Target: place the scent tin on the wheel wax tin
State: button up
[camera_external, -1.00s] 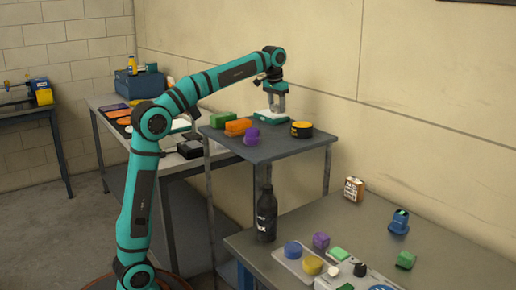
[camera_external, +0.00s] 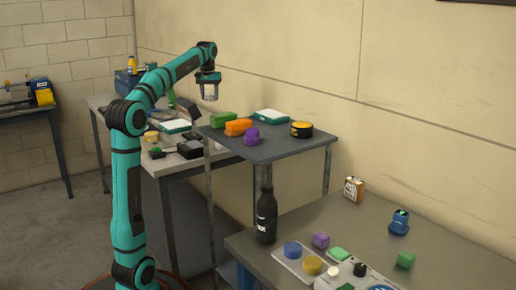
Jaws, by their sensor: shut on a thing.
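My gripper (camera_external: 209,96) hangs pointing down in the air, left of and above the dark raised shelf. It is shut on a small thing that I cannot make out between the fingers. A round black tin with a yellow top (camera_external: 301,129) sits at the right end of the shelf, with nothing on it. A blue round tin (camera_external: 292,249) and a gold round tin (camera_external: 312,265) are on the front bench. The labels are too small to read, so I cannot tell which is the wheel wax tin or the scent tin.
The shelf (camera_external: 270,151) also bears a green block (camera_external: 222,119), an orange block (camera_external: 238,127), a purple piece (camera_external: 251,136) and a white-and-teal box (camera_external: 270,116). A black bottle (camera_external: 266,216) stands upright on the front bench (camera_external: 330,212). The rear bench is cluttered.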

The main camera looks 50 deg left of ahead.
jog(key=s+a+f+n, duration=0.25)
jog(key=s+a, duration=0.25)
jog(key=a, duration=0.4)
jog(key=s+a+f+n, duration=0.2)
jog(key=s+a+n, duration=0.2)
jog(key=s+a, duration=0.3)
jog(key=n+g, duration=0.1)
jog(key=n, duration=0.4)
send_near(151, 133)
jog(key=shift+f, duration=3.1)
jog(key=o, duration=1)
jog(key=shift+f, duration=0.1)
jog(key=r, duration=0.4)
jog(key=d+r, duration=0.1)
jog(key=r, duration=0.7)
jog(key=shift+w+d+r, duration=0.1)
jog(key=shift+w+d, duration=0.05)
jog(key=shift+d, duration=0.05)
